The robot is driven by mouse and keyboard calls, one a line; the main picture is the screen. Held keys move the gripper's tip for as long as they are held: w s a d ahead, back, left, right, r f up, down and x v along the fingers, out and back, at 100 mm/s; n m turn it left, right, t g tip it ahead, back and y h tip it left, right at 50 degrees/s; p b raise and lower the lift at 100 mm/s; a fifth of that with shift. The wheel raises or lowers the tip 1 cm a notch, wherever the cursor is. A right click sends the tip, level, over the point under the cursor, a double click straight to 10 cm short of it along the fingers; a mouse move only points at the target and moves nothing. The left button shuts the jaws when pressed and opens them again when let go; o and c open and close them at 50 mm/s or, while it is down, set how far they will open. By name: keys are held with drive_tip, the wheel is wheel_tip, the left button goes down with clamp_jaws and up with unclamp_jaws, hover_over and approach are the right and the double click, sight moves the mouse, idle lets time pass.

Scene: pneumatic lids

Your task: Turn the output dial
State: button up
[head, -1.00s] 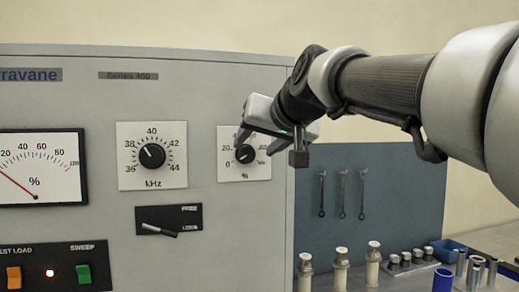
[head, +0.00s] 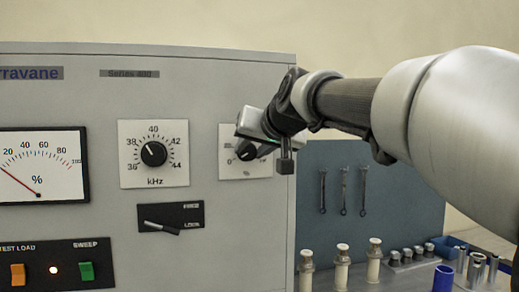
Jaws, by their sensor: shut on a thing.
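The output dial (head: 245,151) is a black knob on a white percent scale plate (head: 232,169) at the right of the grey panel. My gripper (head: 262,152) is at this dial and shut on it. The gripper body covers the upper part of the plate and much of the knob, so the pointer's setting is hard to read. The percent meter (head: 45,164) at the left has its red needle near the low end of the scale.
A kHz dial (head: 153,154) sits left of the output dial, above a small lever switch (head: 165,226). Orange (head: 18,274) and green (head: 86,271) switches are at lower left. Wrenches (head: 344,191) hang on a blue board; insulators and metal parts stand below.

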drive_tip(key=shift+f+b, duration=0.1)
drive_tip(key=shift+b, duration=0.2)
drive_tip(key=m+b, duration=0.1)
drive_tip(key=y+b, duration=0.1)
drive_tip(key=m+y+b, duration=0.1)
drive_tip(key=shift+w+d+f+m, duration=0.1)
drive_tip(key=shift+d+f+m, duration=0.15)
drive_tip(key=shift+m, duration=0.05)
drive_tip(key=m+y+b, duration=0.1)
drive_tip(key=b, duration=0.1)
drive_tip(key=m+y+b, duration=0.1)
drive_tip(key=m+b, duration=0.2)
drive_tip(key=b, duration=0.1)
drive_tip(key=shift+d+f+m+y, duration=0.15)
drive_tip(key=shift+f+m+y, duration=0.1)
drive_tip(key=shift+m+y, duration=0.15)
drive_tip(key=m+b, duration=0.1)
drive_tip(key=m+t+y+b, duration=0.1)
drive_tip(key=m+b, duration=0.2)
drive_tip(key=b, duration=0.1)
drive_tip(key=shift+f+m+t+y, duration=0.25)
drive_tip(key=shift+m+t+y, duration=0.05)
drive_tip(key=shift+m, duration=0.1)
drive_tip(key=shift+m+t+y+b, duration=0.3)
drive_tip(key=shift+m+t+b, duration=0.5)
drive_tip(key=shift+m+b, duration=1.2)
drive_tip(key=o, duration=1)
drive_tip(key=shift+o, duration=0.2)
